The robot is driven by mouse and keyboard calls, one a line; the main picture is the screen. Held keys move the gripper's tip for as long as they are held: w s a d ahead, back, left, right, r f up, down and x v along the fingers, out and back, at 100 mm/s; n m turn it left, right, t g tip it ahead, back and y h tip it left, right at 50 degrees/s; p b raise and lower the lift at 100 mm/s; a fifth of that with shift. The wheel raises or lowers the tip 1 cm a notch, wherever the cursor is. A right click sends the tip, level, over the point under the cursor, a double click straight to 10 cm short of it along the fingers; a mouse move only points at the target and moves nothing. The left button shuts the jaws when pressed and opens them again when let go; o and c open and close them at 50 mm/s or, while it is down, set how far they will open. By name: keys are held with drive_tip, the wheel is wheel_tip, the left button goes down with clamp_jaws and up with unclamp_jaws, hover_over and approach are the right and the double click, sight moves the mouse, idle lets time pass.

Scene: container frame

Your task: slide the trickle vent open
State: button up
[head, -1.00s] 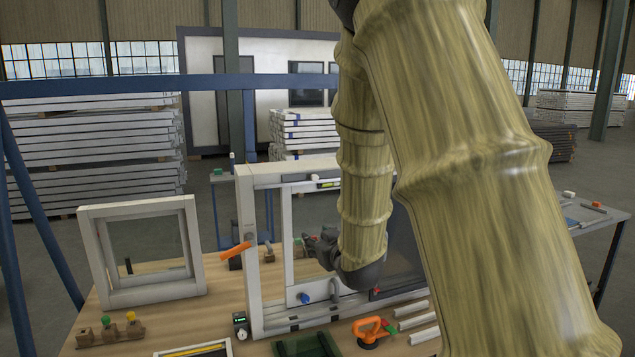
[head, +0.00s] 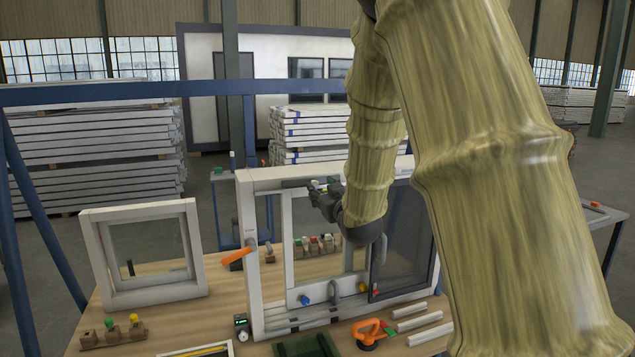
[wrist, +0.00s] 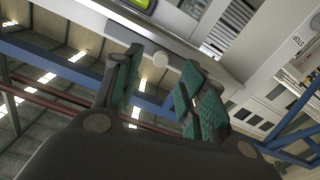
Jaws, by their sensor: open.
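The white window frame (head: 246,215) stands upright on the bench. My gripper (head: 317,187) is raised at its top rail, in front of the upper left part of the sash. In the wrist view its two green-padded fingers (wrist: 158,78) are apart, with nothing clearly held between them. My gripper and arm hide part of the top rail in the head view.
A dark-framed panel (head: 411,235) fills the frame's right side. An orange handle (head: 236,256) sticks out at the left. An orange suction lifter (head: 368,331) and white strips (head: 415,325) lie in front. A smaller white frame (head: 101,262) stands at left.

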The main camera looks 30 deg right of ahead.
sight(316, 184)
drive_tip(key=shift+p+x, duration=0.75)
drive_tip(key=shift+x, duration=1.5)
clamp_jaws()
